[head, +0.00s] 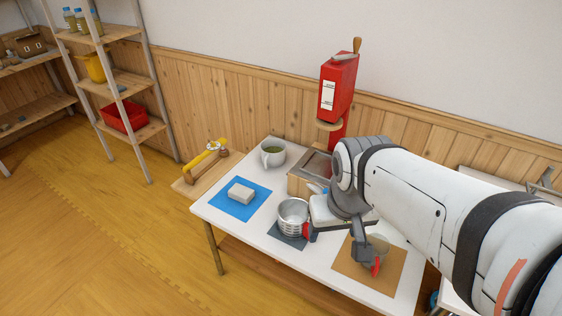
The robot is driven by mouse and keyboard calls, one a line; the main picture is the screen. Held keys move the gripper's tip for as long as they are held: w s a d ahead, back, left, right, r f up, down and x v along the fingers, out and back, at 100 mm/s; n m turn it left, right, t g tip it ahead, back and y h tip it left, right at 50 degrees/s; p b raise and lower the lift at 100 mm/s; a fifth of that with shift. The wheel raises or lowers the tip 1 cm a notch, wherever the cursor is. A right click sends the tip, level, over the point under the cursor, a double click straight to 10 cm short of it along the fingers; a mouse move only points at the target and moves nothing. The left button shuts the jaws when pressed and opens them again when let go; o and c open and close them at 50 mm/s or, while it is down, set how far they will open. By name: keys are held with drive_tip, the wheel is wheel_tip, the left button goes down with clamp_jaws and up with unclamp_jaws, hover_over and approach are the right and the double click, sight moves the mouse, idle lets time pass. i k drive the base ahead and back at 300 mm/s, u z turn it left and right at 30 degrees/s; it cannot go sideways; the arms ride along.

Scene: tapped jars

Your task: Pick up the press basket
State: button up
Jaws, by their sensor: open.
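A silvery ribbed metal pot, which looks like the press basket (293,213), stands upright on a dark grey mat (283,238) on the white table. Its mouth faces up and its inside shows. My gripper (342,249) is open above the table, to the right of the basket. Its left red-tipped finger overlaps the basket's lower right edge in the picture; I cannot tell whether they touch. Its right red-tipped finger is over the brown mat (345,272), in front of a small see-through or greyish vessel (382,245) that is partly hidden.
A pale block (241,194) lies on a blue mat (257,208). A red press-like device (338,88) rises at the back above a wooden box (299,187). A yellow-handled tool (206,153) lies at the left. Shelves stand far left.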

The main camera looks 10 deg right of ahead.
sight(293, 218)
drive_tip(key=z, duration=2.8)
drive_tip(key=k, duration=1.95)
drive_tip(key=u, duration=0.95)
drive_tip(key=i, duration=1)
